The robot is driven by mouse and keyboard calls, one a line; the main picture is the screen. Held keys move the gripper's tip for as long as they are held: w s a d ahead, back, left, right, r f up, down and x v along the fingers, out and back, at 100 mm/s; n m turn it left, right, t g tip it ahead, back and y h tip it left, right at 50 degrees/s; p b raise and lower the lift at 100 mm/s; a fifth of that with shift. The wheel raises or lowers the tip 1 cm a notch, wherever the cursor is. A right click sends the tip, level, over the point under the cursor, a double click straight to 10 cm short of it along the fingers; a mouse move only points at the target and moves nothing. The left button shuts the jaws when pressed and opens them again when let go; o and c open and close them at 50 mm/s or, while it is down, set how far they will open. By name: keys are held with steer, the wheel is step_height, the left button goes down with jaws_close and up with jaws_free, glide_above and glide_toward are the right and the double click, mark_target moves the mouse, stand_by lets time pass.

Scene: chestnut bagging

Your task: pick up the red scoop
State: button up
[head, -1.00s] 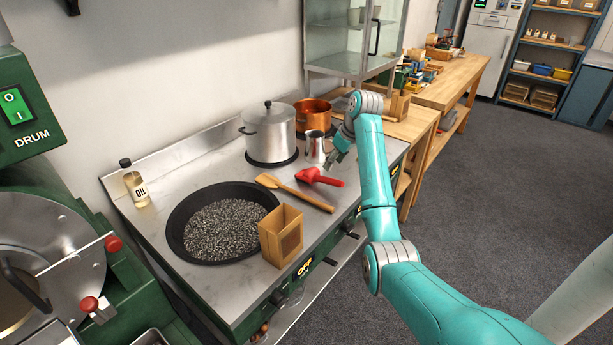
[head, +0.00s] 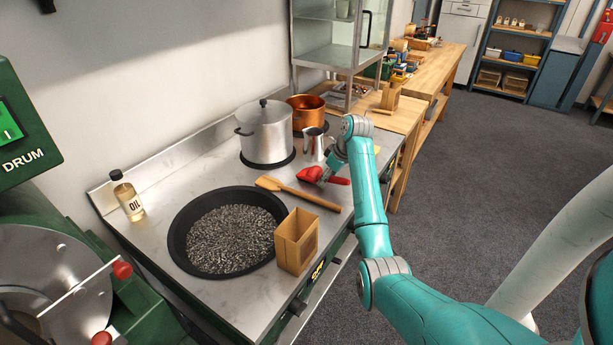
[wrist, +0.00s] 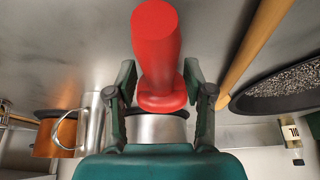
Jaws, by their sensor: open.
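The red scoop (head: 311,174) lies on the steel stove top, to the right of the wooden spatula. In the wrist view the scoop's red handle (wrist: 156,45) stretches from the top of the picture down between my two fingers. My gripper (head: 327,179) is at the scoop, over its handle, and hides part of it in the head view. In the wrist view my gripper (wrist: 158,82) is open, with one finger on each side of the handle and a gap on both sides. The scoop's bowl is mostly hidden in the wrist view.
A wooden spatula (head: 320,201) lies close beside the scoop. A metal pitcher (head: 313,146), a lidded pot (head: 266,136) and a copper pot (head: 304,110) stand behind. A black pan (head: 178,240) of dark gravel and a wooden box (head: 296,241) are at the front.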

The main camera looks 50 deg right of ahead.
jaws_close()
steer(key=shift+r, duration=0.1)
step_height(320, 180, up, 10)
steer(key=shift+f, duration=0.1)
stand_by(0.5)
